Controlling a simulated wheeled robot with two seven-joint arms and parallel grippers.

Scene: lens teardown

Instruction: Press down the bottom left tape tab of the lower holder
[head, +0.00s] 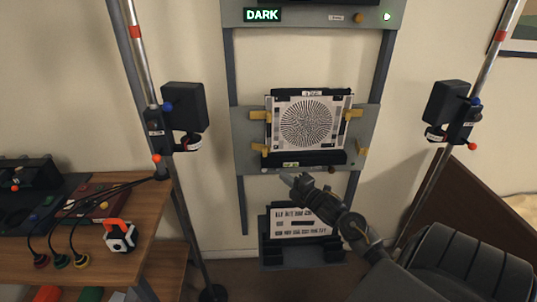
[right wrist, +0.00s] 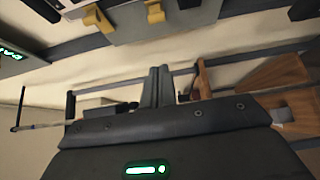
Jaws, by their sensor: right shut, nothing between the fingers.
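A grey holder panel (head: 240,128) on upright rails carries a chart (head: 306,122) with a round starburst pattern. Yellow tape tabs sit at its corners: the bottom left tab (head: 260,148), top left tab (head: 260,115), top right tab (head: 353,114) and bottom right tab (head: 337,155). The bottom left tab appears to stick out; I cannot tell if it lies flat. My right gripper (head: 291,181) is shut and empty, below the panel's lower edge, to the right of and below that tab. Its fingers also show in the right wrist view (right wrist: 158,88), apart from two yellow tabs there. My left gripper is out of view.
A dark rack (head: 273,252) with a second chart (head: 300,222) stands below, behind my right arm. Lamp stands with black lamps (head: 185,107) (head: 446,103) flank the panel. A wooden bench (head: 85,260) with cables is at left. A lit DARK sign (head: 262,15) is above.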

